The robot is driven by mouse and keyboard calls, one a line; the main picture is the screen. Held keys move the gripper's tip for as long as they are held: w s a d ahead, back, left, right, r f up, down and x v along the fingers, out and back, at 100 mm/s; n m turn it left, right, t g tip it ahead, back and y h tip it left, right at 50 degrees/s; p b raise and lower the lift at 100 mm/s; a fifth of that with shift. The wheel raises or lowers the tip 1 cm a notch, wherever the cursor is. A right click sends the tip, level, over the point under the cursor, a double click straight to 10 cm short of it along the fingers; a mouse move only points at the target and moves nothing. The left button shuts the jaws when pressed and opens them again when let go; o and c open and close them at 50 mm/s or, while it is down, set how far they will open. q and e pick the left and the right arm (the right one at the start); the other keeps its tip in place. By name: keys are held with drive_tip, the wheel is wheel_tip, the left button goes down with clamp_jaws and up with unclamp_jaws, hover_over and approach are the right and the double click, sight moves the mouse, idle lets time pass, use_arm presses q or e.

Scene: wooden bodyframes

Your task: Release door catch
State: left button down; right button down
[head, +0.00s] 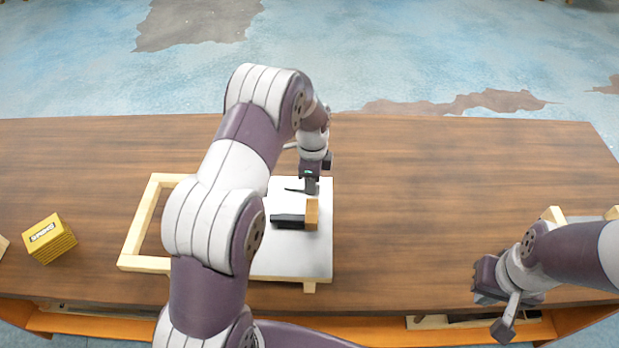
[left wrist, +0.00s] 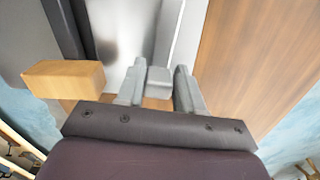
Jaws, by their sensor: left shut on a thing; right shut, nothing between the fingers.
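A pale metal door panel (head: 290,258) lies flat on the table beside a light wooden frame (head: 142,224). On the panel is a black bar (head: 287,221) with a wooden block (head: 311,214) at its right end. That block also shows in the left wrist view (left wrist: 65,78). My left gripper (head: 311,186) points down at the panel, just beyond the block. In the left wrist view its fingers (left wrist: 158,88) are shut on a small grey piece (left wrist: 159,76), which may be the catch. My right gripper (head: 478,292) is shut and empty over the table's front right, away from the door.
A yellow ridged box (head: 50,238) stands on the table (head: 430,190) at the left. Pale wooden pieces (head: 553,215) show at the right edge behind my right arm. The table's middle right is clear. My left arm hides part of the frame and panel.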

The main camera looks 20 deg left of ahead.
use_arm(q)
drive_tip(key=shift+w+a+n, duration=0.1)
drive_tip(key=shift+w+n, duration=0.3)
drive_tip(key=shift+n, duration=0.5)
use_arm(e)
drive_tip(key=shift+w+a, duration=0.1)
drive_tip(key=shift+w, duration=0.3)
use_arm(q)
drive_tip(key=c, duration=0.8)
unclamp_jaws()
wheel_tip(320, 180, up, 13)
use_arm(e)
drive_tip(key=shift+r, duration=0.2)
use_arm(q)
drive_tip(key=shift+f, duration=0.15)
